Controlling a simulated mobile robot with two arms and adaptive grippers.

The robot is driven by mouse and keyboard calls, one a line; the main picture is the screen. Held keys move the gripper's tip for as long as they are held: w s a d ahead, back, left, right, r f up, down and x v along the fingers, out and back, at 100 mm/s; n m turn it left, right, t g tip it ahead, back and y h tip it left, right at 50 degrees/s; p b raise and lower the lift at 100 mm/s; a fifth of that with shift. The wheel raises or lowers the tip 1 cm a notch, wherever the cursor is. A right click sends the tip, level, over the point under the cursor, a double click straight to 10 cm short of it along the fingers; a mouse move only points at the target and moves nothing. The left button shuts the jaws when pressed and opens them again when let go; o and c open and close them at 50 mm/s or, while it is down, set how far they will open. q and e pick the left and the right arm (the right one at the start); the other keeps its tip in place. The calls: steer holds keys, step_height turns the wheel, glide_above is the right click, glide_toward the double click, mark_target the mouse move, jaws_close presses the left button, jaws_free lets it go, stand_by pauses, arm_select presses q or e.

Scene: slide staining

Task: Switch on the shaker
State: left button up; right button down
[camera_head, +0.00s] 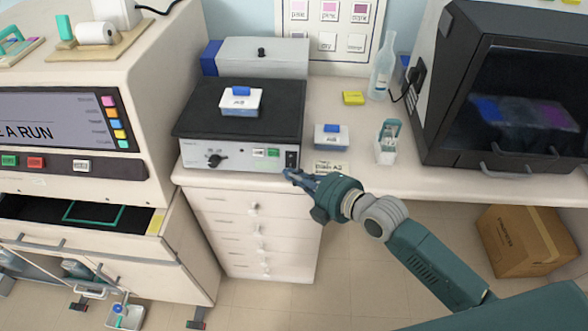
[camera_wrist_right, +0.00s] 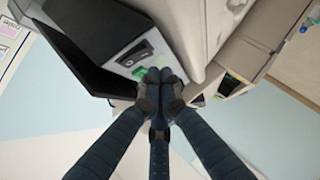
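The shaker (camera_head: 235,156) stands on the counter with a black top plate (camera_head: 190,115) and a pale front panel. The panel has a black knob (camera_head: 216,160), small green-and-white labels, and a dark rocker switch (camera_head: 292,159) at its right end. My right gripper (camera_head: 289,174) is just below and in front of this switch. In the right wrist view my right gripper (camera_wrist_right: 163,76) has its fingertips together with nothing seen between them, close to the panel and the dark switch (camera_wrist_right: 132,52). I cannot tell whether they touch. My left gripper is not in view.
A blue-lidded box (camera_head: 240,103) sits on the shaker plate. Another lidded box (camera_head: 331,137), a label card (camera_head: 331,167), a slide holder (camera_head: 387,145) and a bottle (camera_head: 383,70) stand to the right. A large machine (camera_head: 150,90) stands close on the left.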

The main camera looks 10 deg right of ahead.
mark_target(282, 168)
steer(key=shift+w+d+f, duration=0.25)
steer(key=shift+w+f, duration=0.2)
steer(key=shift+w, duration=0.25)
steer(key=f+b, duration=0.1)
steer(key=b, duration=0.1)
steer(key=shift+w+d+f+b, duration=0.1)
steer(key=shift+w+f+b, duration=0.1)
steer(key=shift+b, duration=0.1)
steer(key=shift+w+r+n+t, duration=0.1)
steer(key=shift+r+n+t, duration=0.2)
steer(key=shift+t, duration=0.2)
steer(key=shift+r, duration=0.1)
